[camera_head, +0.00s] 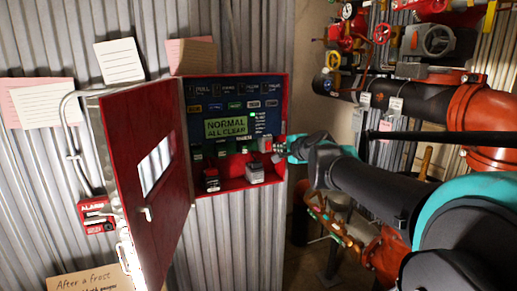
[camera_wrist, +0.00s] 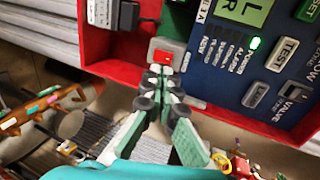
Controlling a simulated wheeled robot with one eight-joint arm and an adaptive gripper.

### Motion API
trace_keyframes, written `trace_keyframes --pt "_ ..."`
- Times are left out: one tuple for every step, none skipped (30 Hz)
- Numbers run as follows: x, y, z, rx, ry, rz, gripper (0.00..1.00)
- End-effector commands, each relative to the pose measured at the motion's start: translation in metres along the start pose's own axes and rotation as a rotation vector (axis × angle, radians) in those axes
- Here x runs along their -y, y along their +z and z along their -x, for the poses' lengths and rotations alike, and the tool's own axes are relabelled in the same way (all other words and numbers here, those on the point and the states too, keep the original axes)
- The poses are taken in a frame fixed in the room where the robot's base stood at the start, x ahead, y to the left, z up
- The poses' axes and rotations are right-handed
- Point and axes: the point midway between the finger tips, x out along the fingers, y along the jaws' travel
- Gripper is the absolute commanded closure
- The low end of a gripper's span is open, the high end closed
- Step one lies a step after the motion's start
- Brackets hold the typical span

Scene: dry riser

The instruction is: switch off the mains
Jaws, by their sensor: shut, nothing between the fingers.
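The red cabinet (camera_head: 232,186) on the corrugated wall stands open, with a dark blue control panel (camera_head: 230,107) inside. A small grey block with a red switch face (camera_wrist: 165,57) sits at the panel's lower edge; I cannot read a mains label on it. The grey block (camera_head: 265,144) also shows at the right side in the head view. My gripper (camera_wrist: 158,82) is shut and empty, its tips right at the red switch face; I cannot tell whether they touch. In the head view, my gripper (camera_head: 279,148) reaches in from the right. The green power light (camera_wrist: 256,43) is lit.
The red door (camera_head: 150,180) swings out at the left. The display (camera_head: 227,127) reads NORMAL ALL CLEAR. Pipes and valves (camera_head: 430,100) crowd the right.

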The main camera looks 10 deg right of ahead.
Motion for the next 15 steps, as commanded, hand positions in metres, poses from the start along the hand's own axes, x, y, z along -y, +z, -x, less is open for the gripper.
trace_keyframes --pt "0.000 0.001 -0.008 0.002 0.000 0.002 1.00" --pt "0.000 0.000 -0.012 0.002 0.000 0.002 1.00" --pt "0.001 0.000 -0.017 0.001 0.000 0.001 1.00" --pt "0.001 0.000 -0.021 0.001 0.000 0.001 1.00" --pt "0.000 0.000 -0.025 0.001 0.000 0.002 1.00" --pt "0.001 0.000 -0.031 0.002 0.000 0.002 1.00" --pt "0.000 0.001 -0.034 0.002 0.000 0.001 1.00" --pt "0.000 0.000 -0.038 0.002 0.000 0.001 1.00" --pt "0.000 0.000 -0.043 0.001 0.000 0.001 1.00" --pt "0.000 0.000 -0.045 0.001 0.000 0.001 1.00" --pt "0.000 0.000 -0.048 0.000 0.000 0.001 1.00" --pt "0.000 0.000 -0.052 0.000 0.000 0.001 1.00" --pt "0.000 0.000 -0.054 0.000 0.000 0.001 1.00" --pt "0.000 0.000 -0.056 0.000 0.000 0.001 1.00" --pt "0.000 0.000 -0.058 0.000 0.000 0.001 1.00"
